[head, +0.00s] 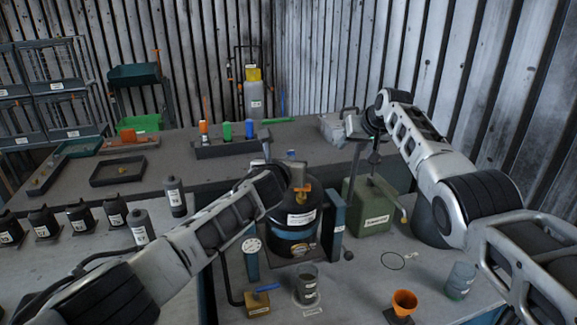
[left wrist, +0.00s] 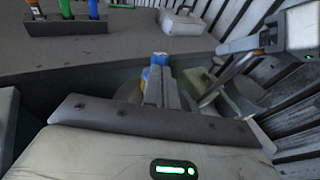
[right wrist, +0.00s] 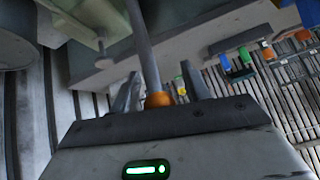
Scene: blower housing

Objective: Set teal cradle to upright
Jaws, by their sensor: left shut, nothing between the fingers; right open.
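A dark drum (head: 290,218) with an orange-topped fitting stands between two teal uprights, which look like the teal cradle (head: 338,222). My left arm crosses its left side and hides part of it. My left gripper (left wrist: 158,88) is shut and empty, above the drum's top in the head view, with a blue and yellow part just beyond its fingers. My right gripper (right wrist: 162,92) is open, with an orange knob (right wrist: 158,99) on a grey rod (right wrist: 144,45) between its fingers. In the head view the rod (head: 356,163) rises beside a green box (head: 370,210).
Several black bottles (head: 80,217) stand at left. A round gauge (head: 252,245), a grey cup (head: 306,285), an orange funnel (head: 404,302) and a clear beaker (head: 461,280) stand at the front. A rack of coloured cylinders (head: 230,145) is on the back bench.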

